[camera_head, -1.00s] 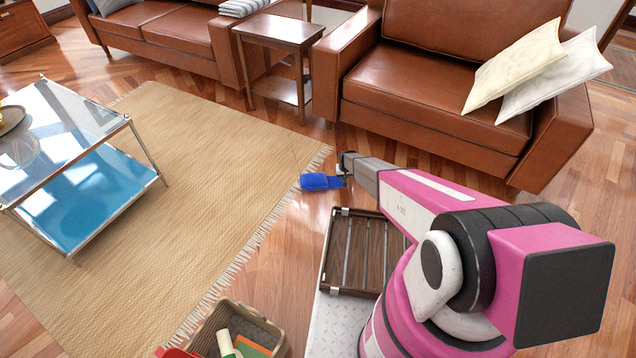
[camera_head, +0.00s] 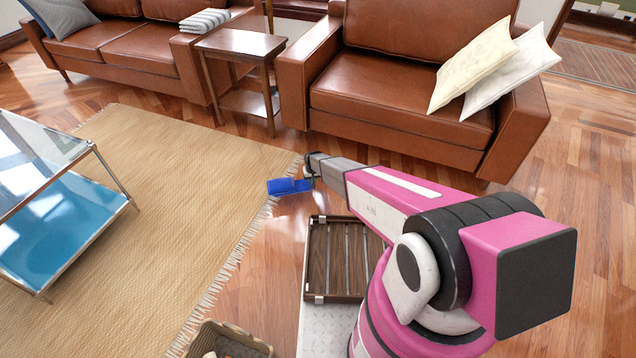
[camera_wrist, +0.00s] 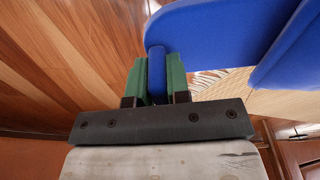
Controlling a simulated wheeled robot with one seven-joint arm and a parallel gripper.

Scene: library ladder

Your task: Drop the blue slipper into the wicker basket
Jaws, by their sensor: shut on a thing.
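The blue slipper (camera_head: 289,187) is held at the end of my outstretched arm, over the edge of the tan rug. In the wrist view, my gripper (camera_wrist: 157,70) has its two green fingers shut on a narrow part of the blue slipper (camera_wrist: 215,28), which extends to the right. My gripper (camera_head: 312,178) is small and partly hidden in the head view. The wicker basket (camera_head: 240,340) stands on the floor at the bottom edge of the head view, mostly cut off. The slipper is well apart from the basket, farther up the picture.
A brown armchair (camera_head: 400,100) and a side table (camera_head: 240,45) stand behind the slipper. A glass-topped table (camera_head: 60,215) stands on the rug (camera_head: 190,180) at left.

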